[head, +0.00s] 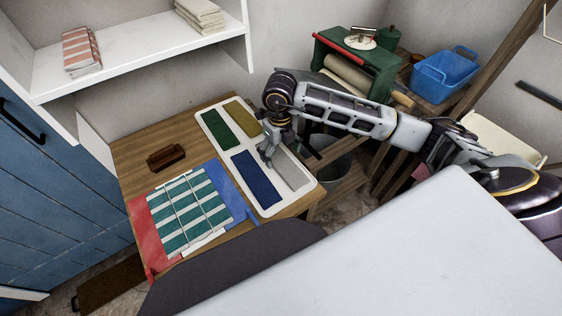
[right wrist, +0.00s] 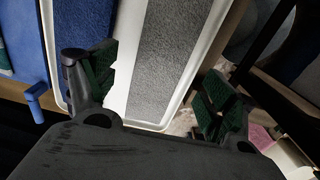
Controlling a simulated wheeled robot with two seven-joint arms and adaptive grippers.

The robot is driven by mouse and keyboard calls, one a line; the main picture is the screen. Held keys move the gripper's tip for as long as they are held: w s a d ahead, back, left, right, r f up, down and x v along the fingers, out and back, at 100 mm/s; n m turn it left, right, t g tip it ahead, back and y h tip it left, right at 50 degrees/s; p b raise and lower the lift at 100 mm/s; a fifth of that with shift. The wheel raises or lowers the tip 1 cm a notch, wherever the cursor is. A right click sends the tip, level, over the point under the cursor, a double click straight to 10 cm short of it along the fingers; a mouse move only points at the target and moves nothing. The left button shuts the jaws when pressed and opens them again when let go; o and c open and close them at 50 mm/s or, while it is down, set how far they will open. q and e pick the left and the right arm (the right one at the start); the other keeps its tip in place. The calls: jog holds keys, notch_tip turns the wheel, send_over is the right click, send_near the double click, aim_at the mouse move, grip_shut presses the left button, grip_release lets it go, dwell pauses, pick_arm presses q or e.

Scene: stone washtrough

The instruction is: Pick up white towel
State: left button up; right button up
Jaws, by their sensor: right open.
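A pale grey-white towel (head: 291,171) lies flat in the near right compartment of a white tray (head: 202,116) on the wooden table. No purer white cloth shows in the tray, so I take this as the white towel. In the right wrist view the towel (right wrist: 170,55) is a speckled grey strip between the fingers. My right gripper (head: 267,157) is open and empty, pointing down near the divider between the towel and a blue cloth (head: 256,178). It also shows in the right wrist view (right wrist: 158,90). I cannot tell whether it touches the tray. My left gripper is not in view.
Green (head: 222,127) and mustard (head: 242,117) cloths lie in the far compartments. A striped green-white cloth (head: 190,212), under thin bars, and a brown brush-like block (head: 166,157) are to the left. A grey bucket (head: 340,160) stands beyond the table's right edge.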

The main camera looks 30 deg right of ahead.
aim_at(281, 160)
jog(key=shift+s+d+f, duration=0.1)
jog(key=shift+s+f, duration=0.05)
jog(key=shift+f, duration=1.45)
jog(key=c, duration=1.3)
jog(key=shift+c, duration=0.2)
jog(key=shift+r, duration=0.1)
notch_tip(281, 160, up, 10)
